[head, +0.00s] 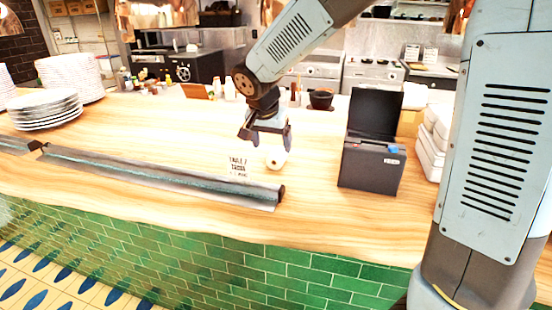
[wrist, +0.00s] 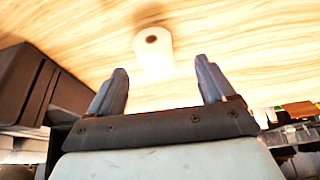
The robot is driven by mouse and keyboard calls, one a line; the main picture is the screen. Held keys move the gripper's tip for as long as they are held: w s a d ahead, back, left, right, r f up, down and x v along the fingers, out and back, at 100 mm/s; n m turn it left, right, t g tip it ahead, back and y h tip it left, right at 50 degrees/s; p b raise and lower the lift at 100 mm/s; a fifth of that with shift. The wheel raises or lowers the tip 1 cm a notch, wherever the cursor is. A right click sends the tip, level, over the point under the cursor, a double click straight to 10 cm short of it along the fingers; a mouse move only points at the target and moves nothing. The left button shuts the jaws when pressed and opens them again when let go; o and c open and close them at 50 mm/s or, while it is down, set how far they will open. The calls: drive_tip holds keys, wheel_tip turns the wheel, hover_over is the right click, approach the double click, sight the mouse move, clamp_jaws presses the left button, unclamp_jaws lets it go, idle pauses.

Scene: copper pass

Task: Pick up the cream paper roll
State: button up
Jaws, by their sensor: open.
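In the wrist view the two fingers (wrist: 162,80) are spread apart. The roll looks apart from both fingers.
A black box with a raised lid (head: 371,168) stands right of the roll. A small sign (head: 238,165) stands left of it. A long dark rail (head: 160,176) runs along the counter's front. Plate stacks (head: 47,109) are at left. Wooden counter (head: 310,220) in front is clear.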

sight(276, 151)
drive_tip(key=shift+d+x, duration=0.15)
drive_tip(key=shift+x, duration=1.2)
drive_tip(key=shift+d+x, duration=0.2)
drive_tip(key=shift+x, duration=1.2)
drive_tip(key=shift+r, duration=0.1)
drive_tip(key=c, duration=1.2)
drive_tip(key=shift+r, duration=0.1)
